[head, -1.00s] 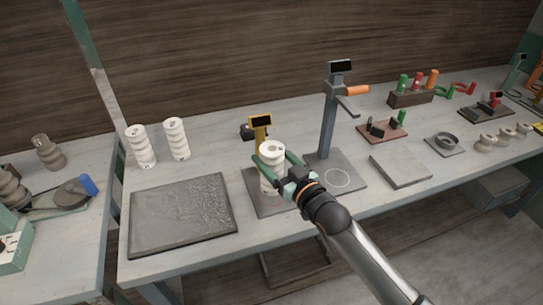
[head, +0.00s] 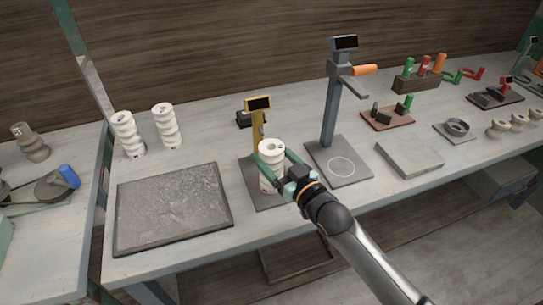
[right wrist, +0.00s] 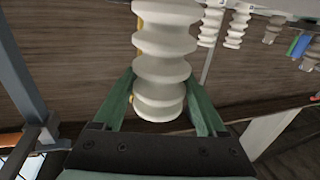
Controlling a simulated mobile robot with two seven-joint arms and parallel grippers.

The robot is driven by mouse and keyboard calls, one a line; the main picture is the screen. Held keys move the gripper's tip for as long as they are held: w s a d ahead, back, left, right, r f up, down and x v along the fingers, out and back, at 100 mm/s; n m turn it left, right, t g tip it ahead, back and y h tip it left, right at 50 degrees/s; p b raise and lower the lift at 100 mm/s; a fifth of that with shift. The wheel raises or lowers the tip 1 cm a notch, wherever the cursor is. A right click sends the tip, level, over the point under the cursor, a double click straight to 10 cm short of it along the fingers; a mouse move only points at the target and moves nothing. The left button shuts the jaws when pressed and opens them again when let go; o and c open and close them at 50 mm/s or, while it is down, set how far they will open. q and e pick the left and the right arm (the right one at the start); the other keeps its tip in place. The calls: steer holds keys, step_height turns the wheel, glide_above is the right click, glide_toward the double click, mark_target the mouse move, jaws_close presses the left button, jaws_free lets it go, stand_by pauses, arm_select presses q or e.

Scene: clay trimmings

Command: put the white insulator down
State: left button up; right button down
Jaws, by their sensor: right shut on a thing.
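The white ribbed insulator (head: 271,148) is upright in my right gripper (head: 272,166), whose green fingers are shut around it. It is over the dark plate (head: 250,180) of the yellow gauge stand (head: 257,128). I cannot tell whether its base touches the plate. In the right wrist view the insulator (right wrist: 164,50) stands between the two green fingers of the gripper (right wrist: 160,88). My left gripper is not in view.
Two more white insulators (head: 127,135) (head: 166,126) stand at the back left. A dark textured slab (head: 172,208) lies left of the gauge plate. A tall stand with an orange handle (head: 331,110) is close on the right, and a grey block (head: 409,155) lies beyond it.

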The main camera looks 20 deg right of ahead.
jaws_free()
steer(key=shift+f, duration=0.15)
steer(key=shift+s, duration=0.15)
steer(key=v, duration=1.1)
steer(key=shift+s+d+b, duration=0.15)
steer(key=shift+s+b, duration=0.15)
steer(key=shift+s, duration=0.05)
